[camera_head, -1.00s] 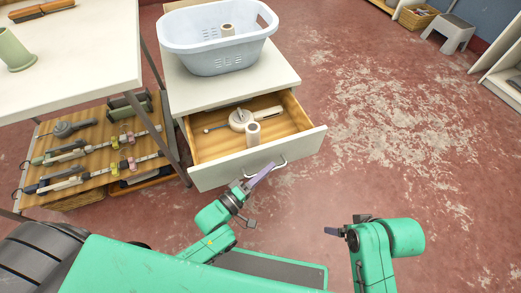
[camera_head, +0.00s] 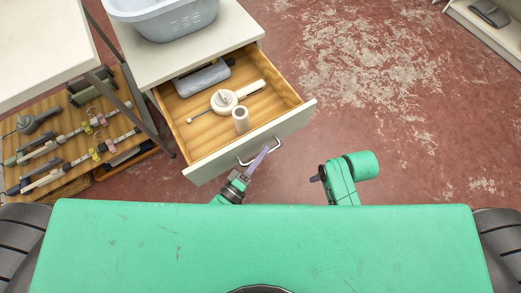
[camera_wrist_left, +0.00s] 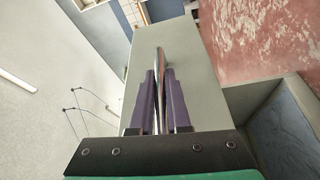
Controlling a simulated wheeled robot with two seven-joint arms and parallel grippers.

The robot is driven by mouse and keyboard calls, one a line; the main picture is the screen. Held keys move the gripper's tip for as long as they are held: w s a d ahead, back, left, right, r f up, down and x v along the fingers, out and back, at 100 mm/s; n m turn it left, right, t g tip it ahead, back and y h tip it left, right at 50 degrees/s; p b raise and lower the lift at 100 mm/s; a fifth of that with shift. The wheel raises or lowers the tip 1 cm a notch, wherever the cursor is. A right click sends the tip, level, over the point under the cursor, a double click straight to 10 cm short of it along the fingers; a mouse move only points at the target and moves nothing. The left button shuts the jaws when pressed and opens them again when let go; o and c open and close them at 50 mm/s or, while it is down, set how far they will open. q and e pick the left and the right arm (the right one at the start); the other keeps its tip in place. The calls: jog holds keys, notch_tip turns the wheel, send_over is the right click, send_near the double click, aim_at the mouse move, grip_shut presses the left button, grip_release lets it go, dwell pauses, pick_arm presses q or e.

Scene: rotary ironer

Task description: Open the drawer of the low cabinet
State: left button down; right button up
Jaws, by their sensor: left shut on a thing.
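The low cabinet (camera_head: 195,50) is white, with its wooden-lined drawer (camera_head: 205,135) pulled well out. Inside lie a grey object (camera_head: 203,76) at the back, a cream round-headed tool with a handle (camera_head: 225,101) and a small pale cylinder (camera_head: 240,121). My left gripper (camera_head: 264,153) is at the drawer's front, its purple fingers shut on the metal bar handle (camera_head: 277,146). In the left wrist view the fingers (camera_wrist_left: 160,95) close on the handle (camera_wrist_left: 160,60) against the drawer front. My right gripper (camera_head: 318,177) is apart from the cabinet; its jaw state is unclear.
A pale blue basket (camera_head: 170,18) stands on the cabinet top. A white table (camera_head: 40,40) is at the left, with a wooden lower shelf (camera_head: 75,125) holding several tools. Red, worn floor (camera_head: 400,110) is open to the right.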

pick_arm(q)
jog(key=shift+f, duration=0.1)
jog(key=c, duration=0.9)
grip_release()
jog(key=p+v, duration=0.1)
jog(key=v, duration=1.3)
jog(key=shift+s+a, duration=0.15)
jog(key=shift+s, duration=0.15)
pick_arm(e)
jog(key=f, duration=0.2)
jog(key=shift+s+d+f, duration=0.15)
jog(key=shift+d+f, duration=0.05)
jog(key=shift+f, duration=0.1)
